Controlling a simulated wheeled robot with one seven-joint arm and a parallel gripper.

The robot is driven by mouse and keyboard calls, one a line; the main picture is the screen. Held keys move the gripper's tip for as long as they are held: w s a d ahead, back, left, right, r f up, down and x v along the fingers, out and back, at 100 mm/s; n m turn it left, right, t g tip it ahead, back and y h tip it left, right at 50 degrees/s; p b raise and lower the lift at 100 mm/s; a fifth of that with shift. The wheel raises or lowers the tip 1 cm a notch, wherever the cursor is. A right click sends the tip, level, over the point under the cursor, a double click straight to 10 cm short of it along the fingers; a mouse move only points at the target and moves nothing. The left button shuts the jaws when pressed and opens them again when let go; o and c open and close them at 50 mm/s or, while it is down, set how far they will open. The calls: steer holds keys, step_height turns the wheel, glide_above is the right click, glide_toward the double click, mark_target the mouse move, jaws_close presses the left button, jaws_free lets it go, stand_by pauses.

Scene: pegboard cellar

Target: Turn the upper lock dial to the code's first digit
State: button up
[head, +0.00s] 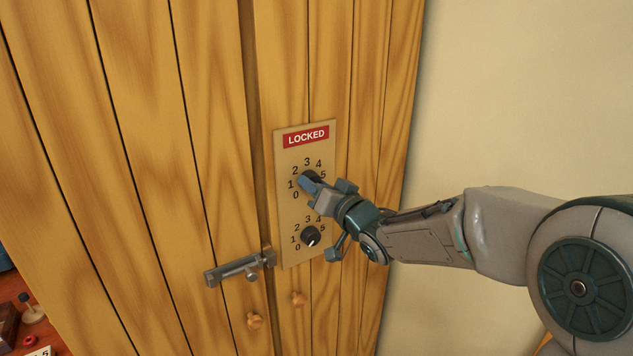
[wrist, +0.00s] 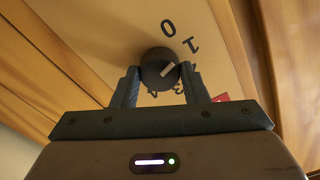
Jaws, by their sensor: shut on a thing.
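The upper lock dial (wrist: 154,62) is a round black knob with a white pointer mark. In the wrist view its mark points roughly at the 1. My gripper (wrist: 158,80) is shut on this dial, one finger on each side. In the head view my gripper (head: 316,187) covers most of the upper dial, which has digits 0 to 5 around it.
The plate is on a wooden plank cabinet (head: 215,150). A metal bolt latch (head: 238,269) lies across the door gap, with wooden knobs (head: 254,321) below. At the bottom left, a reddish surface holds small items and a cut-off card (head: 41,352) showing a 5. A plain wall is at right.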

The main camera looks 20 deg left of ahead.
steer(key=shift+m+p, duration=0.65)
steer(key=shift+m, duration=0.85)
steer(key=o, duration=1)
steer(key=b+v, duration=0.2)
steer(key=v, duration=1.1)
steer(key=shift+s+d, duration=0.2)
steer(key=shift+d, duration=0.2)
